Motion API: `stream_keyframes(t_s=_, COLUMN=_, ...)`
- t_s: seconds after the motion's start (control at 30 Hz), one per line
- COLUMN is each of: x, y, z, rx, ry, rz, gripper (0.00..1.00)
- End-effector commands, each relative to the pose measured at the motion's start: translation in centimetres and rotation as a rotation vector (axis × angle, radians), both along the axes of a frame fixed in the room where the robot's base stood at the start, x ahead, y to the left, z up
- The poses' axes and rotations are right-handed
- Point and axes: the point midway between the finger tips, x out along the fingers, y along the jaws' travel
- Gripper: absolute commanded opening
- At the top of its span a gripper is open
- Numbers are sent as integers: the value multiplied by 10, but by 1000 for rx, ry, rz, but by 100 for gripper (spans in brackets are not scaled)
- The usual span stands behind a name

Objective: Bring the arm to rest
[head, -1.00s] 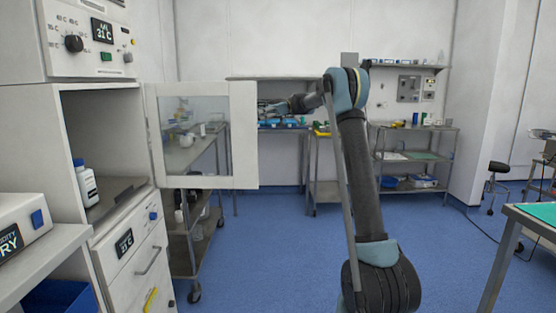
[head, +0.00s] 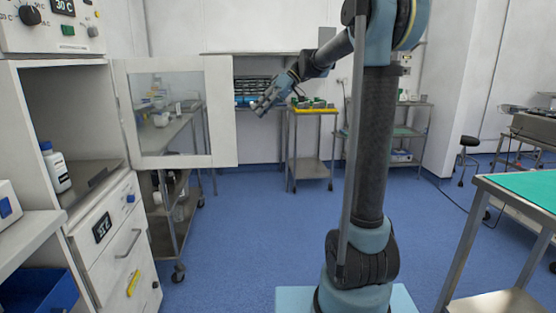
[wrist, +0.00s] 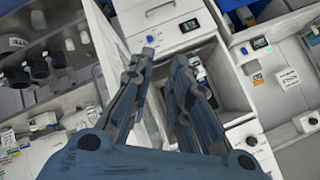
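My arm (head: 370,150) stands upright at centre right in the head view, with its forearm reaching left from the raised elbow. My gripper (head: 264,106) hangs in the air right of the open cabinet door, pointing down and left. In the wrist view my gripper's two blue-grey fingers (wrist: 163,62) are apart with nothing between them. A white bottle with a blue cap (head: 57,170) stands in the open cabinet (head: 100,100) at left, clear of my gripper. The bottle also shows beyond the fingers in the wrist view (wrist: 198,74).
The cabinet's windowed door (head: 225,120) stands open toward the arm. Drawers (head: 112,235) lie below the cabinet. A blue bin (head: 38,290) is at lower left. A green-topped table (head: 525,188) stands at right. Metal carts (head: 312,160) line the back. The blue floor between is clear.

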Motion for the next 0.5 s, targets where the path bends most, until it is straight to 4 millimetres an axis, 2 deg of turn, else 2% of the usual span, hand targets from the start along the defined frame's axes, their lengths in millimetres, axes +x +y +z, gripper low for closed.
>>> stream_keyframes(t_s=0.03, x=-15, y=-8, z=-6, rx=-34, ry=10, rz=-33, gripper=17)
stream_keyframes(t_s=0.27, x=-69, y=-47, z=-40, rx=-193, ry=56, rz=-198, gripper=17)
stream_keyframes(t_s=0.5, x=-125, y=-91, z=-83, rx=-345, ry=89, rz=-383, gripper=17)
